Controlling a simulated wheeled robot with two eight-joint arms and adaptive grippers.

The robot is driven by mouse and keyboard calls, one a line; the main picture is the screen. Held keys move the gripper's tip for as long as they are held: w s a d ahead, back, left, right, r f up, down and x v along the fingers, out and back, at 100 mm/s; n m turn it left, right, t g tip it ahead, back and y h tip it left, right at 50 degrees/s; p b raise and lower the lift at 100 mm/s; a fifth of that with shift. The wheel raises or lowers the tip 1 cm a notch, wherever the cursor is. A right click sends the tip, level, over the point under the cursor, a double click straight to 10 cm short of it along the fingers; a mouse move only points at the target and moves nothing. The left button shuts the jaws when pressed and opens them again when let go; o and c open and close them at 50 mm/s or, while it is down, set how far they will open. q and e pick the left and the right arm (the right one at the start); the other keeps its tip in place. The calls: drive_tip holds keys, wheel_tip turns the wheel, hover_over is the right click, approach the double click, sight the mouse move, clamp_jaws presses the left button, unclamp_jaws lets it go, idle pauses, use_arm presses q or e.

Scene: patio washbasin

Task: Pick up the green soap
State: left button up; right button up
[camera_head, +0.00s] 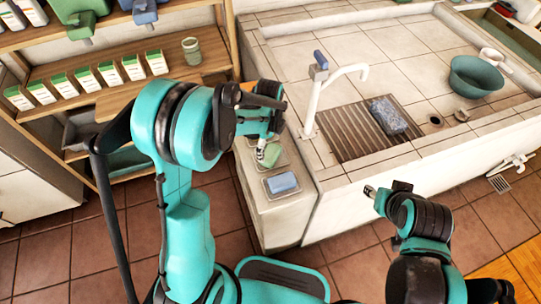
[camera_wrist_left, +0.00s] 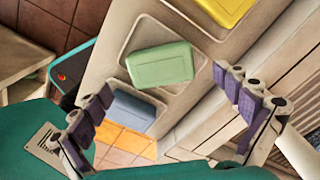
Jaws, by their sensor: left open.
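The green soap (camera_wrist_left: 160,65) is a light green block lying in a shallow tray on a narrow ledge. It also shows in the head view (camera_head: 270,157), partly hidden by my left gripper. My left gripper (camera_head: 264,143) is over the ledge at the soap. In the left wrist view its purple-padded fingers (camera_wrist_left: 163,90) are spread wide and empty, with the green soap ahead between them and not held. My right gripper (camera_head: 372,191) is in front of the basin, away from the soaps; its jaw state is unclear.
A blue soap (camera_head: 282,183) lies nearer me and a yellow soap (camera_wrist_left: 224,8) lies on the other side of the green one. The white basin (camera_head: 340,180) with a tap (camera_head: 325,95) rises right of the ledge. Wooden shelves (camera_head: 130,95) stand left.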

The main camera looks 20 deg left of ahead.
sight(271, 152)
use_arm(q)
wheel_tip(271, 152, down, 4)
drive_tip(key=shift+d+b, duration=0.15)
drive_tip(key=shift+b, duration=0.9)
drive_tip(key=shift+f, duration=0.4)
drive_tip(key=shift+r, duration=0.1)
drive_tip(key=shift+c, duration=0.9)
drive_tip(key=c, duration=1.3)
drive_tip(key=shift+r+p, duration=0.3)
drive_tip(key=shift+r, duration=0.25)
drive_tip(key=r+p, duration=0.1)
drive_tip(key=r, duration=0.1)
drive_tip(key=d+r+p, duration=0.1)
drive_tip(key=r, duration=0.1)
drive_tip(key=shift+s, duration=0.1)
drive_tip(key=s+d+r+p, duration=0.1)
drive_tip(key=d+r, duration=0.1)
drive_tip(key=d, duration=0.1)
drive_tip(key=d+r+p, duration=0.1)
drive_tip(key=d+r, duration=0.1)
drive_tip(key=d, duration=0.2)
drive_tip(key=s+d+r+p, duration=0.1)
drive_tip(key=d+r, duration=0.1)
drive_tip(key=d, duration=0.1)
drive_tip(key=shift+s+d, duration=0.15)
drive_tip(key=shift+s, duration=0.2)
